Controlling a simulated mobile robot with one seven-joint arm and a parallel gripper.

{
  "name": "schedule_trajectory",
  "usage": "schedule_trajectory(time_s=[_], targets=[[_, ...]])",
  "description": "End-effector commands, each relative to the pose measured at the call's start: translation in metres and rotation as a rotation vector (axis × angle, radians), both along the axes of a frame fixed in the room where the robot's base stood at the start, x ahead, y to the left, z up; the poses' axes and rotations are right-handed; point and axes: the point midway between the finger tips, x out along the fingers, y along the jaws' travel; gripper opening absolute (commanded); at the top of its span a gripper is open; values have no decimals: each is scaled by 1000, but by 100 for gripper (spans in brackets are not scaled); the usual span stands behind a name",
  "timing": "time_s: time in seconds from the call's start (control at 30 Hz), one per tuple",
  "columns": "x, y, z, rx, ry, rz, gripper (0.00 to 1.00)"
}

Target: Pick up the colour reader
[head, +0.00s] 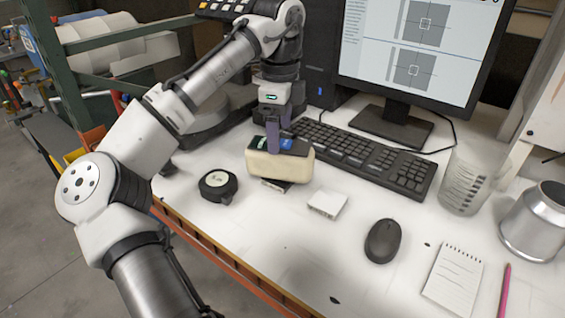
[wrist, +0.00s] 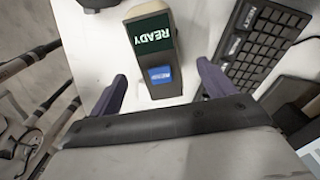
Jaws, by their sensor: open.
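The colour reader (head: 280,166) is a cream block with a dark top, on the white worktop in front of the keyboard. In the wrist view, the reader (wrist: 150,45) shows a green screen reading READY and a blue button. My gripper (head: 273,148) points down at the reader's top, its purple fingers overlapping the reader in the head view. In the wrist view, my gripper (wrist: 163,80) is open, with one finger to each side of the reader's near end. I cannot tell whether the fingers touch it.
A round black tape measure (head: 218,185) lies left of the reader, and a small white box (head: 327,203) to its right. The keyboard (head: 370,160) is close behind. A mouse (head: 382,241), notepad (head: 454,280), clear beaker (head: 467,180) and metal can (head: 535,222) stand farther right.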

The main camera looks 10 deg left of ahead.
Motion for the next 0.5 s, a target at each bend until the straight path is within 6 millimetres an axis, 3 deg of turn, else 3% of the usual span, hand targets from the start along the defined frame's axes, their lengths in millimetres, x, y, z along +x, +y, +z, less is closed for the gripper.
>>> schedule_trajectory(time_s=[0.1,0.37,0.5], targets=[[0,0,-17,-1,0,1,82],[-1,2,-36,3,-1,3,82],[-2,2,-58,1,0,2,82]])
